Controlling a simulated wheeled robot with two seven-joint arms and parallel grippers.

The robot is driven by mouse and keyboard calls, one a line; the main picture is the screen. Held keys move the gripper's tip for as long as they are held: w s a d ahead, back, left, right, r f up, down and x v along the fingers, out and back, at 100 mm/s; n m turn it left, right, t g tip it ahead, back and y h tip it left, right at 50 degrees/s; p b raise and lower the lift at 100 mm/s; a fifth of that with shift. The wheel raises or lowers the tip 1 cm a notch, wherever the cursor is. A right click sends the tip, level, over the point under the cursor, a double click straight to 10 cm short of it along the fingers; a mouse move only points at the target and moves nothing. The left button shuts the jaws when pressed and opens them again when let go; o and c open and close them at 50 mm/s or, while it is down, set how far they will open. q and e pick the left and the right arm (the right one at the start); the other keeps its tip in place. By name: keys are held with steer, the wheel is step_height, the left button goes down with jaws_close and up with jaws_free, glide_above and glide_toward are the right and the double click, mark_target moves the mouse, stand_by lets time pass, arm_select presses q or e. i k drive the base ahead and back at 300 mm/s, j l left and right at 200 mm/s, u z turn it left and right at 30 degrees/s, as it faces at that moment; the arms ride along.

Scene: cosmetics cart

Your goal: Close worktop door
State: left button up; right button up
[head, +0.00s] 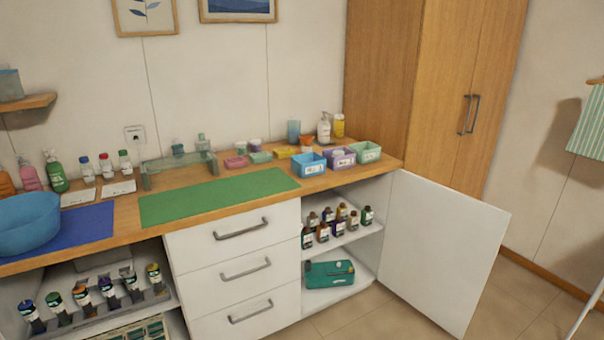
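The white worktop door (440,252) stands wide open at the right end of the worktop unit, hinged on the cabinet's right side. Its flat inner face shows, and I see no handle on it. The open compartment (371,250) holds several small dark bottles (323,232) on its upper shelf and a green case (329,273) on its floor. Neither of my grippers shows in the head view.
The wooden worktop (215,210) carries a green mat (218,198), a blue basin (27,225) and small bins (310,165). White drawers (232,270) are shut. A tall wooden wardrobe (440,85) stands behind the door. Tiled floor (385,322) is clear around the door.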

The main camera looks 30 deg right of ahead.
mark_target(440, 244)
steer(key=l, duration=0.65)
steer(key=k+l+u, duration=0.15)
steer(key=l, duration=1.15)
steer(key=k+l+u, duration=0.15)
steer(key=l, duration=1.1)
steer(key=k+l+u, duration=0.1)
steer(key=l, duration=0.5)
steer(key=k+l+u, duration=0.1)
steer(key=l, duration=0.55)
steer(key=k+l, duration=0.25)
steer(key=l, duration=0.35)
steer(key=i+u, duration=0.05)
